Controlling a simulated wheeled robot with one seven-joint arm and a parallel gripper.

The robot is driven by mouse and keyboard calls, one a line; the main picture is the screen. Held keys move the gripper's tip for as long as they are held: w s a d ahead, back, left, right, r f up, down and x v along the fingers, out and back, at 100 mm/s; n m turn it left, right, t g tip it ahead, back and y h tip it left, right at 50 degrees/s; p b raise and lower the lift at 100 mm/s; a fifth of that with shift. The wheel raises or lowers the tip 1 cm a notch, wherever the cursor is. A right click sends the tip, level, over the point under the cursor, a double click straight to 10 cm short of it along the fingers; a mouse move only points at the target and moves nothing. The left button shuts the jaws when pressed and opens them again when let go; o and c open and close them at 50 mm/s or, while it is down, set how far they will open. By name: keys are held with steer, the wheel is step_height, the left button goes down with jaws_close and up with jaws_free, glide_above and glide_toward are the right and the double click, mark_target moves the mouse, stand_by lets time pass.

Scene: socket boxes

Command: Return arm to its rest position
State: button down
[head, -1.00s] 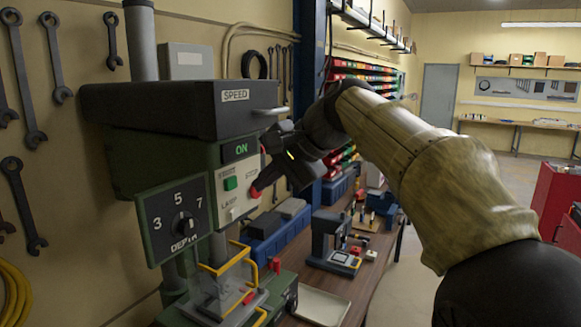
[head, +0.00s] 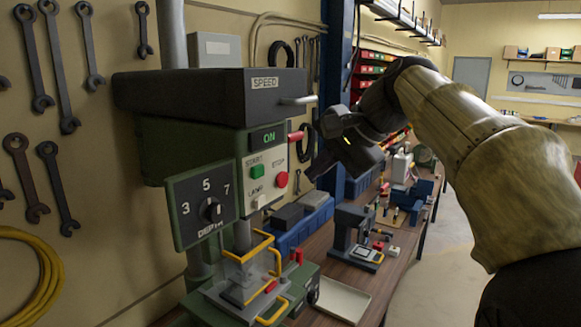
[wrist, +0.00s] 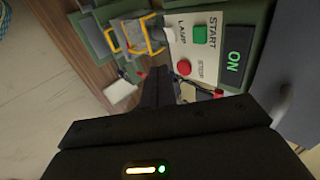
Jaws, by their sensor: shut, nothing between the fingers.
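My gripper (head: 314,178) is shut and empty, held in the air to the right of the drill press's control panel. In the wrist view my gripper (wrist: 158,75) points past the panel with its fingers together. The green drill press (head: 195,100) has a lit ON display (head: 268,138), a green START button (head: 257,171), a red STOP button (head: 281,180) and a LAMP switch (head: 259,201). The red STOP button also shows in the wrist view (wrist: 184,68). The fingers look apart from the panel.
A depth dial (head: 211,210) and a yellow-framed guard (head: 247,268) are on the press. A small grey device (head: 355,238), a pale tray (head: 342,301) and blue bins (head: 300,227) stand on the wooden bench. Wrenches (head: 60,80) hang on the wall. The floor at right is clear.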

steer(key=s+d+f+n+g+h, duration=0.1)
steer(key=d+f+h, duration=0.1)
steer(key=f, duration=0.9)
steer(key=s+d+f+n+h, duration=0.1)
steer(key=d+f+h, duration=0.15)
steer(key=f, duration=0.95)
steer(key=s+d+f+n+g+h, duration=0.1)
steer(key=s+f+n, duration=0.1)
steer(key=s+f, duration=0.5)
steer(key=s+d+f+n+g+h, duration=0.1)
steer(key=s+d+f+n, duration=0.1)
steer(key=s+f, duration=0.4)
step_height(320, 180, down, 4)
steer(key=shift+s+d+f+n, duration=0.15)
steer(key=shift+s+d+n, duration=0.15)
steer(key=shift+n, duration=0.5)
